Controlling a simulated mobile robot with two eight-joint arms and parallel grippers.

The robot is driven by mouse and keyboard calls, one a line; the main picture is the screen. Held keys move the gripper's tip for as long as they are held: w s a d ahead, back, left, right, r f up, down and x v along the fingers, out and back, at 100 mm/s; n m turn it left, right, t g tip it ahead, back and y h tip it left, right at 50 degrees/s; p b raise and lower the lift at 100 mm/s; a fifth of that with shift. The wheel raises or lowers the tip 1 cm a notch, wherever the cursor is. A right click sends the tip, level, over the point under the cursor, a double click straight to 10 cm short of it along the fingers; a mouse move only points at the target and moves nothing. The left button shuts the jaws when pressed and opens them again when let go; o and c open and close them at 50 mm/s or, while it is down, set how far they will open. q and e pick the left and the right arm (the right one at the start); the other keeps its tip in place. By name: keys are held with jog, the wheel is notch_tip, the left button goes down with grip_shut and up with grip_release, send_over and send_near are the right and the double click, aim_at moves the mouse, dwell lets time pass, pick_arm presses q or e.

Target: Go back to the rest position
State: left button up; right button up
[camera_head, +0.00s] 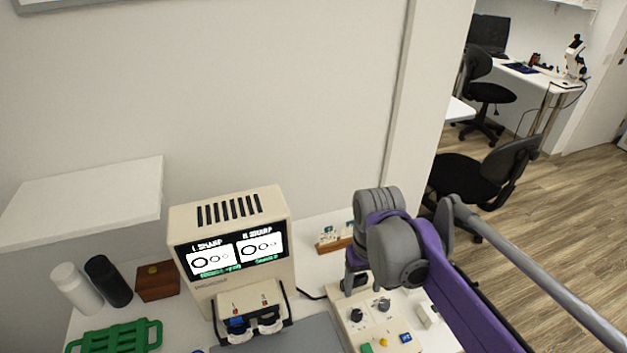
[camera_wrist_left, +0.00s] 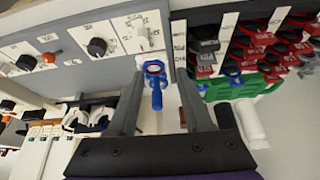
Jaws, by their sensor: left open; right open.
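My right gripper (camera_head: 358,283) reaches down from the purple and grey right arm, over the back part of a cream control box (camera_head: 352,320) with dark knobs. It is open, and I see nothing held in it. My left gripper does not show in the head view. In the left wrist view its two grey fingers (camera_wrist_left: 161,85) stand apart. A small blue ring-shaped tool (camera_wrist_left: 155,84) shows in the gap between them; I see no finger closed on it.
The eye test machine (camera_head: 232,240) with two lit screens stands mid-table. A green rack (camera_head: 115,337), a brown box (camera_head: 157,281), a white bottle (camera_head: 76,288) and a black bottle (camera_head: 108,281) are left. A white shelf (camera_head: 85,200) juts above. Chairs (camera_head: 485,175) stand right.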

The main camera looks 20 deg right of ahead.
pick_arm(q)
jog(key=shift+r, duration=0.1)
jog(key=shift+w+r+p, duration=0.2)
jog(key=shift+r+p, duration=0.25)
jog(key=shift+r, duration=0.1)
jog(key=shift+w+r+p, duration=0.15)
jog(key=shift+r+p, duration=0.3)
jog(key=shift+r, duration=0.05)
pick_arm(e)
jog(key=s+a+f+t, duration=0.1)
jog(key=s+f, duration=0.1)
jog(key=s, duration=0.1)
jog(key=s+a+f+t, duration=0.1)
jog(key=s+f+t, duration=0.1)
jog(key=s, duration=0.2)
jog(key=s+a+f+n+t, duration=0.1)
jog(key=s+f+t, duration=0.1)
jog(key=s, duration=0.1)
jog(key=shift+s+a, duration=0.1)
jog(key=shift+s, duration=0.05)
pick_arm(q)
jog(key=shift+d, duration=0.1)
dwell(2.2)
